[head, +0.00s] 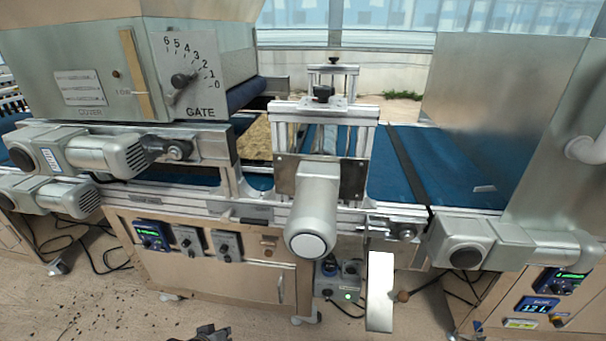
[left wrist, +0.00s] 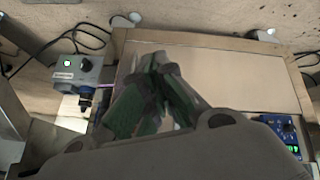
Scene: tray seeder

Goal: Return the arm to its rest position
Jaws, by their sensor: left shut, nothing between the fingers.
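My left gripper (head: 212,331) shows only as a small dark tip at the bottom edge of the head view, low in front of the wooden cabinet (head: 205,262). In the left wrist view the fingers of my left gripper (left wrist: 158,68) are closed together with nothing between them. They sit in front of the pale cabinet panel (left wrist: 225,75) and appear apart from it. My right gripper is in neither view.
The seeder's blue conveyor belt (head: 455,172) runs behind a row of motors. The hopper with its gate dial (head: 184,79) is at upper left. A grey control box (left wrist: 82,72) with a green light stands beside the cabinet. Cables lie on the floor.

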